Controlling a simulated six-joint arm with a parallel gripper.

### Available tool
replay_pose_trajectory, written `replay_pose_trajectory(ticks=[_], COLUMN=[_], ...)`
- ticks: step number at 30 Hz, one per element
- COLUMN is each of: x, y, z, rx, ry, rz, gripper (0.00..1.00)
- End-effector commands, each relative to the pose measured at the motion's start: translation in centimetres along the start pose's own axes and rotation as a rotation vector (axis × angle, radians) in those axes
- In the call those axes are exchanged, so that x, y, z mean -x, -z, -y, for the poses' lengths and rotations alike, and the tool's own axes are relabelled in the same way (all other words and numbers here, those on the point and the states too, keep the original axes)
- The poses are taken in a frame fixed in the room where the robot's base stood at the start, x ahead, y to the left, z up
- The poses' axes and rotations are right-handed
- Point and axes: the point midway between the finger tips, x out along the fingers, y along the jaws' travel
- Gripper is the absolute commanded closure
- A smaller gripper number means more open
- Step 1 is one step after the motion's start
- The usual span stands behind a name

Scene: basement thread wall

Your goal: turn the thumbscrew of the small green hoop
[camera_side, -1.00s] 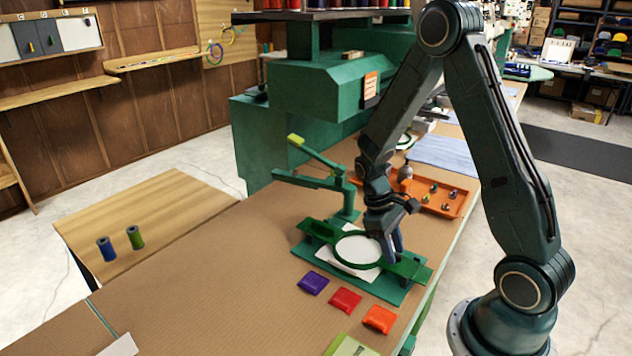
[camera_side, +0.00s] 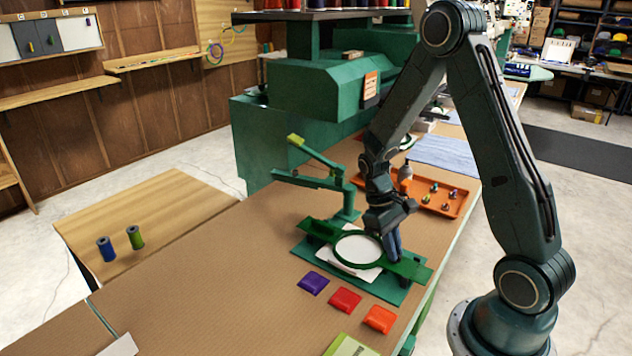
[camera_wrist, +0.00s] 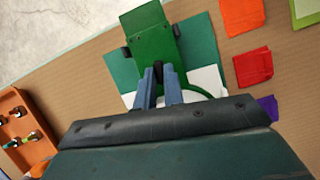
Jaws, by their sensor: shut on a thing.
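The small green hoop (camera_side: 342,258) lies flat on a green stand (camera_side: 391,291) on the brown bench, with white cloth (camera_side: 330,265) under it. My gripper (camera_side: 393,246) points down at the hoop's right edge. In the wrist view its blue-grey fingers (camera_wrist: 159,92) are close together at the hoop's rim, beside the green bracket (camera_wrist: 152,48). A small dark piece (camera_wrist: 158,70) shows between the fingertips, apparently the thumbscrew. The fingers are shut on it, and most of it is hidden.
Purple (camera_side: 314,283), red (camera_side: 345,301) and orange (camera_side: 380,319) pieces lie in front of the stand. A green lever press (camera_side: 330,180) stands behind the hoop. An orange tray (camera_side: 452,205) with small parts is at the back right.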

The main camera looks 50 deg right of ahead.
Motion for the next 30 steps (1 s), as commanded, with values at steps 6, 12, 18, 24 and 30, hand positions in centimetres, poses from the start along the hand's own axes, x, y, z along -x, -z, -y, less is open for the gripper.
replay_pose_trajectory(ticks=[6,12,18,24,30], x=[0.0,-0.03,-0.07,-0.12,-0.17], y=[0.02,-0.05,-0.13,-0.26,-0.37], z=[-0.26,-0.46,-0.62,-0.73,-0.85], rx=[-0.162,-0.336,-0.513,-0.687,-0.862], ry=[0.067,0.139,0.212,0.285,0.358], rz=[-0.002,-0.001,-0.001,-0.001,-0.001], gripper=[1.0,1.0,1.0,1.0,1.0])
